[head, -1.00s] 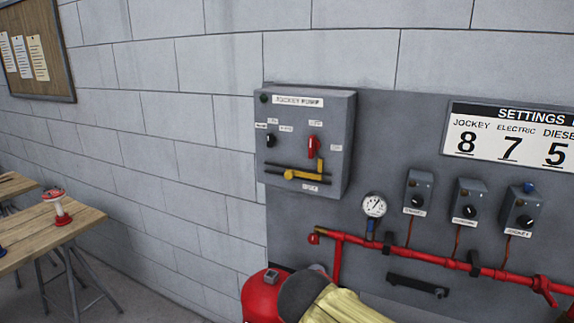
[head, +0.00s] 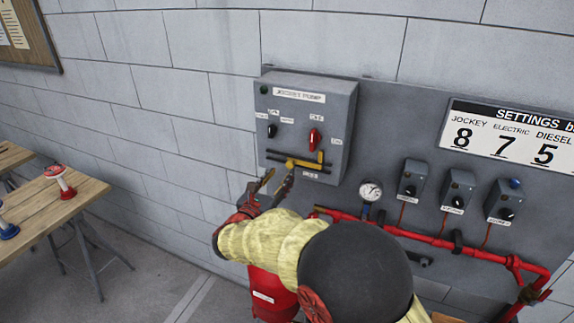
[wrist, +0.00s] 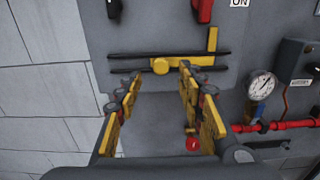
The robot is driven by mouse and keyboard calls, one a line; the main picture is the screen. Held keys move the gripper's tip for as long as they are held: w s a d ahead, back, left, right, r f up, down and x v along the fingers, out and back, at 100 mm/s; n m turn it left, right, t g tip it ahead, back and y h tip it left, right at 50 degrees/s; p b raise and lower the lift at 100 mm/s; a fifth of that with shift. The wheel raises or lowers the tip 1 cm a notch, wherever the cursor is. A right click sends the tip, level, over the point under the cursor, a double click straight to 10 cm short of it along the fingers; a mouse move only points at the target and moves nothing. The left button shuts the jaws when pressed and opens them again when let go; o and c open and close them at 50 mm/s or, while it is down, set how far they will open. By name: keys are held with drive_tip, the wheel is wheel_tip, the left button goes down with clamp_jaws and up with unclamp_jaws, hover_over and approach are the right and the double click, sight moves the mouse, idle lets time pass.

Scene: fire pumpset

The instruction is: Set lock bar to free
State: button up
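The lock bar (head: 304,165) is a yellow bar with a round knob and an upright tab at its right end. It lies along two dark rails low on the grey jockey pump box. In the wrist view, the lock bar (wrist: 160,66) has its knob just ahead of the gap between my fingertips. My gripper (head: 279,179) is just below and in front of the box. In the wrist view, my gripper (wrist: 160,76) is open and empty, its yellow fingers apart on either side of the knob. I cannot tell whether they touch it. The label under the bar is unreadable.
Above the bar are a red handle (head: 315,139) and a black selector (head: 272,131). To the right are a gauge (head: 370,191), small control boxes (head: 457,189) and a red pipe (head: 440,242). A wooden table (head: 60,212) stands at left, with open floor between.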

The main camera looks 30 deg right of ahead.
sight(289, 165)
drive_tip(key=x, duration=0.5)
drive_tip(key=shift+w+d, duration=0.2)
drive_tip(key=shift+d, duration=0.1)
drive_tip(key=shift+c, duration=1.4)
clamp_jaws()
